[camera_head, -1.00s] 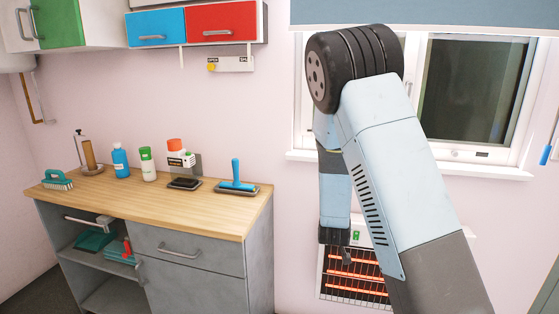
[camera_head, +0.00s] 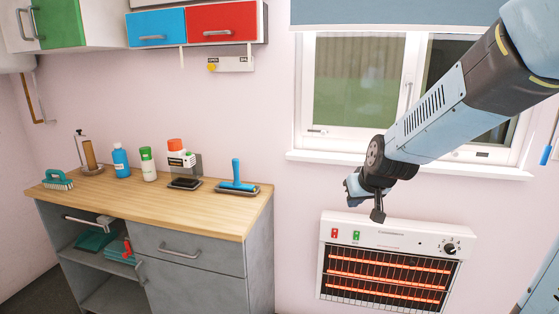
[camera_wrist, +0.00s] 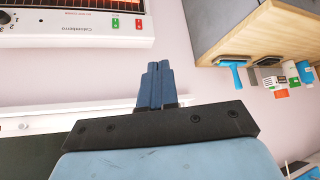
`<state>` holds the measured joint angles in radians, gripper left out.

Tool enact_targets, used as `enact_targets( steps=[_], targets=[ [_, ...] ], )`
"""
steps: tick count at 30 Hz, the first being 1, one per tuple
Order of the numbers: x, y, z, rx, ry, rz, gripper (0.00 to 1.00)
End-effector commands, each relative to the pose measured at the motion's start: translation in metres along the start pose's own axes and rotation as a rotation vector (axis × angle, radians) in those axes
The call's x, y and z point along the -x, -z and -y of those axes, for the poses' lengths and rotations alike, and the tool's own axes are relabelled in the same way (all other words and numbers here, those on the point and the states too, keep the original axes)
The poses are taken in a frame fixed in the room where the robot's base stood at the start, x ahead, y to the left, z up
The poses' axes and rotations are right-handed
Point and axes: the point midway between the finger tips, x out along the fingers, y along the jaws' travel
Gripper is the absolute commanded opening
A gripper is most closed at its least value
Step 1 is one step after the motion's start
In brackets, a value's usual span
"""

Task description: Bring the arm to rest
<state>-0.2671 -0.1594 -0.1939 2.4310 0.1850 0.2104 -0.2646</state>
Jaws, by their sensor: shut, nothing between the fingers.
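My gripper (camera_head: 352,190) is in front of the pink wall, just below the window sill and above the wall heater. In the wrist view its blue fingers (camera_wrist: 155,85) are together with nothing between them. My arm comes in from the upper right of the head view, across the window, and slopes down to the left.
A heater (camera_head: 388,262) with glowing bars hangs on the wall below my gripper. The window (camera_head: 365,85) is behind my arm. A wooden-topped counter (camera_head: 130,200) at left holds bottles, a brush (camera_head: 57,180) and a blue-handled tool (camera_head: 237,176). Cabinets (camera_head: 222,22) hang above.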

Motion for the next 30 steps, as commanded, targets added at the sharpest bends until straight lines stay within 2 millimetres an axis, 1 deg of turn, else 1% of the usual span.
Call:
enact_targets(
  steps=[1, 8, 9, 14, 18, 21, 24, 27, 30],
  targets=[
    [0.016, -0.003, -0.001, -0.01, 0.006, 0.001, 0.0],
    [0.078, -0.025, -0.001, -0.044, 0.019, 0.044, 0.0],
    [0.089, -0.03, -0.001, -0.049, 0.017, 0.052, 0.0],
    [0.129, -0.053, -0.001, -0.07, 0.001, 0.085, 0.0],
    [0.163, -0.076, -0.001, -0.091, -0.026, 0.114, 0.0],
    [0.183, -0.092, -0.001, -0.105, -0.051, 0.134, 0.0],
    [0.198, -0.106, -0.002, -0.12, -0.073, 0.151, 0.0],
    [0.207, -0.115, -0.002, -0.127, -0.089, 0.163, 0.0],
    [0.212, -0.12, -0.002, -0.132, -0.098, 0.17, 0.0]
  ],
)
